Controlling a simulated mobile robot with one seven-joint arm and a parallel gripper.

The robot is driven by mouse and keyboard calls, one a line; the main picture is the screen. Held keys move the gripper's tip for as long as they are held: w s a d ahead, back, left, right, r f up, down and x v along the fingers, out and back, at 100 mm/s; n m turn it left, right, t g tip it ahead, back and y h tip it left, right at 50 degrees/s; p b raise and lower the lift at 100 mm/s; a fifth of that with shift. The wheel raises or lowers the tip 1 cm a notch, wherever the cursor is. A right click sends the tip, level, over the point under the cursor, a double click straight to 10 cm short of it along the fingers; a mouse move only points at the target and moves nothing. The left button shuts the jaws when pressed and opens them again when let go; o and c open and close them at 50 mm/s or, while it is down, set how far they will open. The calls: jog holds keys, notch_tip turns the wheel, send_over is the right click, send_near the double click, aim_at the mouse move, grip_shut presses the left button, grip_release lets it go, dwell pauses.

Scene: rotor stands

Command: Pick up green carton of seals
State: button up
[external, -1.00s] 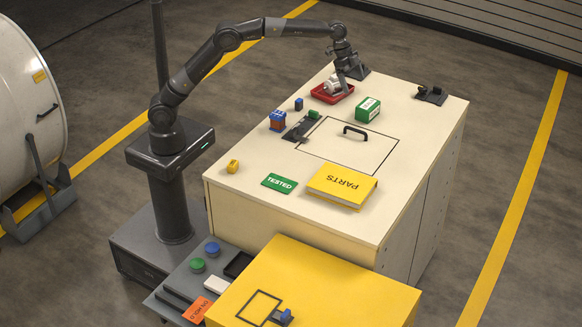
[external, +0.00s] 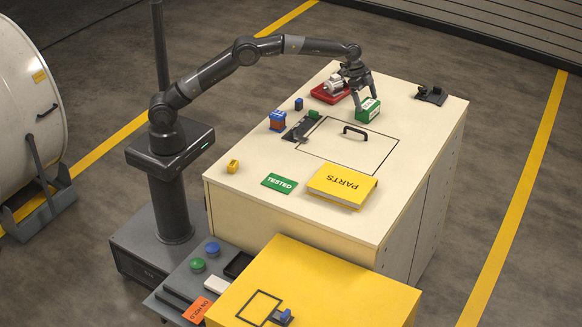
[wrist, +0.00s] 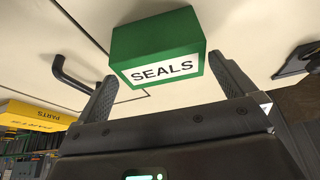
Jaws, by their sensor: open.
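The green carton of seals (external: 368,111) sits on the cream bench top, right of the red tray. In the wrist view the carton (wrist: 155,40) shows its white SEALS label facing me. In the wrist view my gripper (wrist: 165,85) is open, with one finger at each side of the carton's near end. The left finger lies close to the label's left edge and the right finger close to the carton's right side. I cannot tell whether either finger touches it.
A red tray (external: 321,96) holding a silver motor part (external: 334,84) stands just left of the carton. A black handle (external: 356,130) rises from the bench top in front.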

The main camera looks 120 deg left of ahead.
aim_at(367, 103)
jog(key=x, duration=0.4)
jog(key=shift+s, duration=0.2)
jog(key=shift+c, duration=0.2)
jog(key=c, duration=0.8)
